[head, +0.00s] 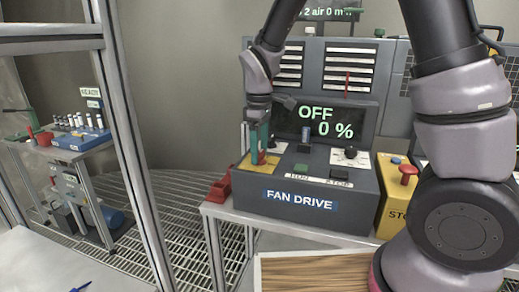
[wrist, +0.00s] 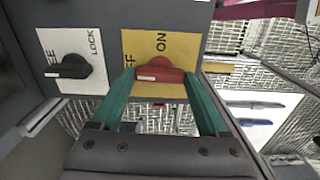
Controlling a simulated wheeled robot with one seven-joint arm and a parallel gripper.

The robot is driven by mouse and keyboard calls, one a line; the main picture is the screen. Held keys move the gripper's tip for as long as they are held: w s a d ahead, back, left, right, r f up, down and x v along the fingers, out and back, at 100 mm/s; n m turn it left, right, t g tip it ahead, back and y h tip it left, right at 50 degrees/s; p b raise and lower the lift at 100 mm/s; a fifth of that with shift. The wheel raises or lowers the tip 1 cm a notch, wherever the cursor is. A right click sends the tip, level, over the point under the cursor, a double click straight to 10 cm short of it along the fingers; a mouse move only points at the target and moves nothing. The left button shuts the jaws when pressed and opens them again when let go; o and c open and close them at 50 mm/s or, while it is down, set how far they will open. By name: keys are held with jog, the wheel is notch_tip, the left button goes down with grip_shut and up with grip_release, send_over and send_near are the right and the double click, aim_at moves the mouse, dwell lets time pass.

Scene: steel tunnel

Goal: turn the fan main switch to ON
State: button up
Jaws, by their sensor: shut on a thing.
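The fan main switch is a red handle (wrist: 163,72) on a yellow plate (wrist: 140,45) marked ON and, partly hidden, OFF. In the wrist view the handle lies across the picture, a small pale mark at its left end beside the OFF lettering. My gripper (wrist: 160,80) has its green fingers on either side of the handle, shut on it. In the head view my gripper (head: 259,150) points down at the left end of the grey FAN DRIVE box (head: 335,212), hiding much of the switch. The display (head: 320,122) reads OFF and 0 %.
A black LOCK knob (wrist: 70,66) is beside the yellow plate. Green and dark buttons and a dial (head: 350,153) share the box top. A red stop button (head: 408,172) stands right, a red tray (head: 220,189) left. A metal-framed partition (head: 125,130) rises further left.

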aim_at(260, 153)
jog(key=m, duration=0.4)
jog(key=shift+m, duration=0.3)
jog(key=m, duration=0.9)
jog(key=shift+m, duration=1.9)
jog(key=o, duration=1.2)
jog(key=shift+o, duration=0.2)
notch_tip(260, 153, up, 11)
